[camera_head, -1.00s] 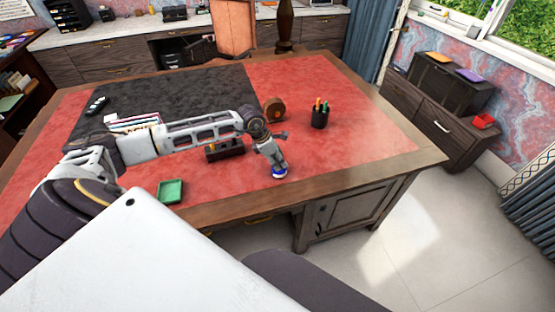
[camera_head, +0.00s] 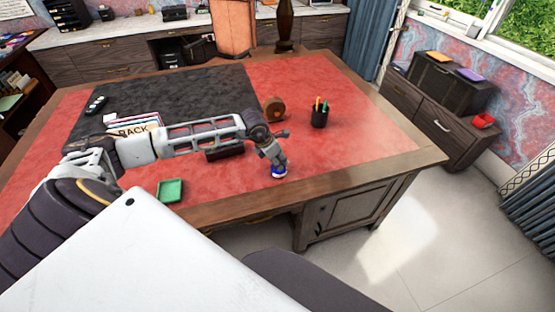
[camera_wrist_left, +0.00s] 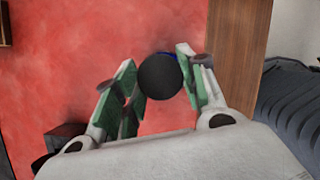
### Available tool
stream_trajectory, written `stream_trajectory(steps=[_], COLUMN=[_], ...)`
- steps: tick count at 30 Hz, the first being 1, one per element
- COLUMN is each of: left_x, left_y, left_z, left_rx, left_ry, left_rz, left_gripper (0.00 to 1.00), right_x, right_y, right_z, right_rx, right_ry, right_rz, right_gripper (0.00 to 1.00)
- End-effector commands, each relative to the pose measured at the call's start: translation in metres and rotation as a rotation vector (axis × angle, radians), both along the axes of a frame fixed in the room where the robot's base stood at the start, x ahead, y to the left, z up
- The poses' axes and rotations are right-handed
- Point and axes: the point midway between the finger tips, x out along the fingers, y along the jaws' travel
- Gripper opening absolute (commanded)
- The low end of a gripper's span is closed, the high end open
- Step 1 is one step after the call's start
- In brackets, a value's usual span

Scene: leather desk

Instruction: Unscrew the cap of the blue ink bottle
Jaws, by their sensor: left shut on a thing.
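The blue ink bottle (camera_head: 279,174) stands on the red leather near the front edge of the desk. My left gripper (camera_head: 276,163) reaches down over it from above and covers its top in the head view. In the left wrist view, the round black cap (camera_wrist_left: 158,78) lies between the green-padded fingers of the left gripper (camera_wrist_left: 160,88), which are shut on it. A sliver of blue bottle (camera_wrist_left: 170,54) shows behind the cap. The rest of the bottle is hidden there. My right gripper is in neither view.
A black pen cup (camera_head: 319,118) and a round brown object (camera_head: 274,109) stand behind the bottle. A dark box (camera_head: 225,154) is partly behind my arm. Red leather right of the bottle is clear.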

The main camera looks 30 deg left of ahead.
Motion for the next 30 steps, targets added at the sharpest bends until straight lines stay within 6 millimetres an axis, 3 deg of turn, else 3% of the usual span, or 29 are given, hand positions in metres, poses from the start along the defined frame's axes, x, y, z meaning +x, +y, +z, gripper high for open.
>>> stream_trajectory(steps=[12,30], left_x=[-0.003,-0.002], left_y=[-0.002,-0.003], left_z=[-0.003,-0.003], left_rx=[0.000,0.000], left_ry=[0.009,0.007], left_rz=[0.043,0.316], left_gripper=[0.19,0.19], right_x=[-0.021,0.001], right_y=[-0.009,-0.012], right_z=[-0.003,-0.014], right_rx=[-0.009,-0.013], right_ry=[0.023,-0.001], right_rz=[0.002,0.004], right_gripper=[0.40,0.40])
